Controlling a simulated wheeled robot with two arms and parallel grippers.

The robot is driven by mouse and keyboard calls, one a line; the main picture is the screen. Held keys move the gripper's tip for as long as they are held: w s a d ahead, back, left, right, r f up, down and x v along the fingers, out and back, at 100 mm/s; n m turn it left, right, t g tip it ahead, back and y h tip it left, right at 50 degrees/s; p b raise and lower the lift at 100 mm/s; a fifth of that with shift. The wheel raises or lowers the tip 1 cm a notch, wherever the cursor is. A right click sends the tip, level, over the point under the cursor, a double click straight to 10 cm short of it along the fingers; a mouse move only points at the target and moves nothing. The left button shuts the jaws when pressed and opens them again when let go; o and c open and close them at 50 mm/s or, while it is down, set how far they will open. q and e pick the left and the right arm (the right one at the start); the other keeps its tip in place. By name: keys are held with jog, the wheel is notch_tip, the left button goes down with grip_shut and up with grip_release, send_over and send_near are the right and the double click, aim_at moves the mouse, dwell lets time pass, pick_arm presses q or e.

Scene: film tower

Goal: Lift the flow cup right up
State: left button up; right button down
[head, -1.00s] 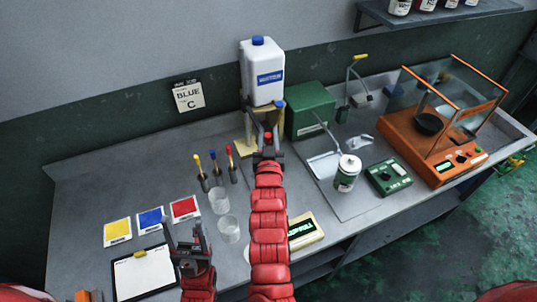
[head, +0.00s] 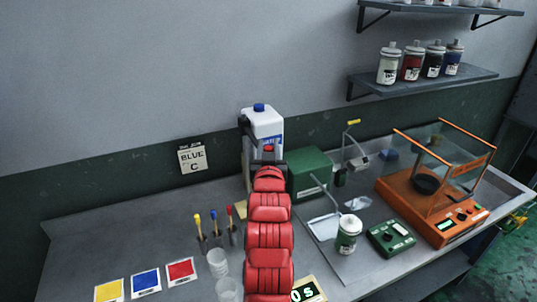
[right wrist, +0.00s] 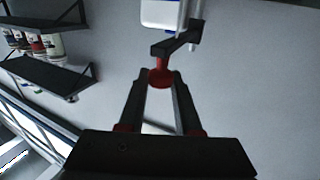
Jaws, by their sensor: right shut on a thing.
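My right gripper (head: 268,155) is raised in front of the white bottle (head: 264,128), its arm covering the middle of the head view. In the right wrist view the gripper (right wrist: 160,79) is shut on a red grip at the end of a dark bar. This looks like the handle of the flow cup (right wrist: 179,43). A pale cylinder, likely the cup body, is at the bar's far end, near the bottle. In the head view the dark bar (head: 247,130) overlaps the bottle's left side. The stand below is mostly hidden. My left gripper is out of view.
A green box (head: 310,174) stands right of the arm, with an orange balance (head: 430,205) farther right. A bottle shelf (head: 430,83) is at upper right. The wall above is clear.

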jog(key=shift+r, duration=0.15)
jog(key=c, duration=0.6)
grip_release()
jog(key=shift+s, duration=0.1)
jog(key=s+p, duration=1.1)
jog(key=s, duration=0.6)
